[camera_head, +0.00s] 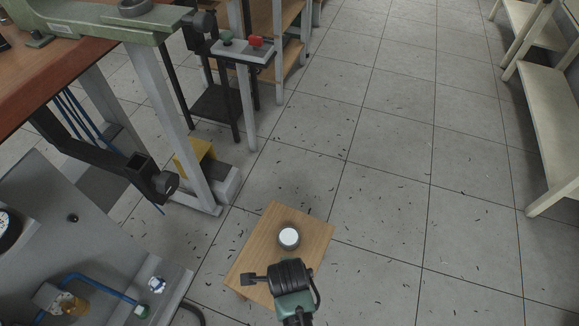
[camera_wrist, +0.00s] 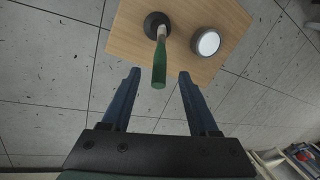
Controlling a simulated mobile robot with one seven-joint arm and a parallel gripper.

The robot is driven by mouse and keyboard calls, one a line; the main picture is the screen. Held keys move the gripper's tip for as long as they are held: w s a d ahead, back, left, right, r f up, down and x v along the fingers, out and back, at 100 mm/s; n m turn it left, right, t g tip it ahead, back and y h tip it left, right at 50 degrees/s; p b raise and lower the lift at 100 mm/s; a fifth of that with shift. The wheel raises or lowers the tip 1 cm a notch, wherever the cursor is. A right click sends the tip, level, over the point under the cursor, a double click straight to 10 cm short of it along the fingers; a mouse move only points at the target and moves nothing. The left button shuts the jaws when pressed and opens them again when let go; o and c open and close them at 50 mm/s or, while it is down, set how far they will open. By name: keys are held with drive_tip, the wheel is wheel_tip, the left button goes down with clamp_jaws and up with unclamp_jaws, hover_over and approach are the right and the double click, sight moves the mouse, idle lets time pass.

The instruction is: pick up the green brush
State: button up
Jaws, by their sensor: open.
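The green brush (camera_wrist: 159,68) is in the wrist view, its green handle towards my camera. A pale neck joins the handle to a dark round part (camera_wrist: 150,18) over a small wooden table (camera_wrist: 125,38). My gripper (camera_wrist: 159,75) is open. Its two blue-grey fingers lie either side of the handle's near end in the picture, with gaps on both sides; I cannot tell the depth between them. In the head view, my arm's end (camera_head: 290,277) is over the near part of the table (camera_head: 313,228), and I cannot make out the brush there.
A round grey, white-topped object (camera_head: 289,238) stands on the same table, right of the brush in the wrist view (camera_wrist: 207,42). A green-framed workbench (camera_head: 160,75) and a grey machine panel (camera_head: 60,230) stand left. Tiled floor to the right is open, with pale shelving (camera_head: 545,100) beyond.

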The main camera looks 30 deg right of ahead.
drive_tip(key=b+x, duration=0.1)
drive_tip(key=x, duration=0.1)
drive_tip(key=b+x, duration=0.2)
drive_tip(key=x, duration=0.1)
drive_tip(key=b+x, duration=0.1)
drive_tip(key=x, duration=0.2)
drive_tip(key=shift+w+a, duration=0.2)
drive_tip(key=shift+a, duration=0.05)
drive_tip(key=shift+r, duration=0.1)
clamp_jaws()
